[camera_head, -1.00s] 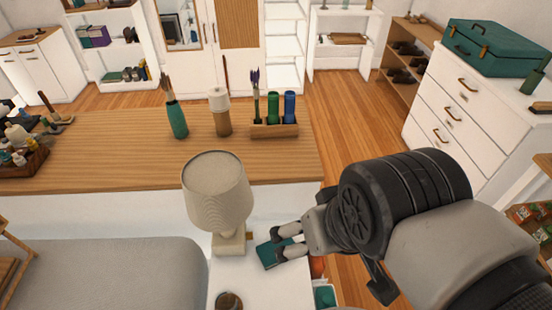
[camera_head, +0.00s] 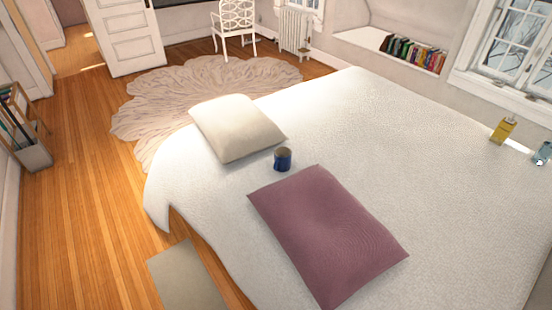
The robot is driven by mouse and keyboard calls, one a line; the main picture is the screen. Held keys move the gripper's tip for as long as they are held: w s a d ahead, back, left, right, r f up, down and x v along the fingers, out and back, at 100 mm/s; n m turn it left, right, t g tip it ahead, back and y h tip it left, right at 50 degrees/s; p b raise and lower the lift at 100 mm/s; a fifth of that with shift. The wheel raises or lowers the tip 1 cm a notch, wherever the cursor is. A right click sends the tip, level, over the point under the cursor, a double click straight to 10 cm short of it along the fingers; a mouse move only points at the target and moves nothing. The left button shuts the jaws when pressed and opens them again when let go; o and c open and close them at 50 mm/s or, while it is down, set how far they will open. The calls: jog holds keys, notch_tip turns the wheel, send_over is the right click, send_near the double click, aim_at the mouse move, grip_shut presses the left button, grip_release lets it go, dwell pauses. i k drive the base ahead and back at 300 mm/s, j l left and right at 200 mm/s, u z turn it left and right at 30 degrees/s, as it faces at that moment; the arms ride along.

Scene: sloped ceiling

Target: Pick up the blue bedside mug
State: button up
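A small dark blue mug (camera_head: 281,160) stands upright on the white bed (camera_head: 360,135). It sits between a cream pillow (camera_head: 236,127) on its upper left and a mauve pillow (camera_head: 327,232) on its lower right. The mug's rim faces up, and I cannot make out its handle. My gripper is out of view, so whether it is open or shut does not show.
Wood floor (camera_head: 70,190) runs free along the left of the bed, with a pale mat (camera_head: 186,276) beside it. A round rug (camera_head: 205,85) and a white chair (camera_head: 234,25) lie beyond.

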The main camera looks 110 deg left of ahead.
aim_at(282, 155)
jog(key=u, duration=3.7)
jog(key=i+j, duration=0.3)
jog(key=i, duration=0.2)
jog(key=i+j+z, duration=0.75)
jog(key=z, duration=0.8)
